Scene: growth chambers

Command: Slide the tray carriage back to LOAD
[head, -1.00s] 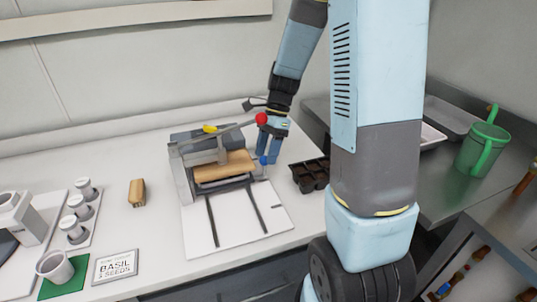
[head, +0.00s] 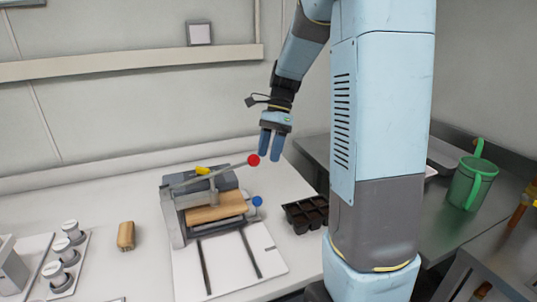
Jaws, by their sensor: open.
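The press (head: 172,212) stands on the bench with a white base plate (head: 262,246) in front, which carries two dark rails (head: 250,255). The tray carriage sits back under the tan press block (head: 218,207) and is mostly hidden by it. A blue knob (head: 257,201) shows at the right side of the press, low down. The lever (head: 215,174) slopes up to the right and ends in a red knob (head: 253,160). My gripper (head: 270,158) is open and empty, fingers down, above the blue knob and just right of the red knob in the picture.
A dark cell tray (head: 306,214) lies right of the press. A tan-topped block (head: 126,235) and several capped pots (head: 66,250) stand to the left. A green watering can (head: 470,183) is on the right bench. The rails in front are clear.

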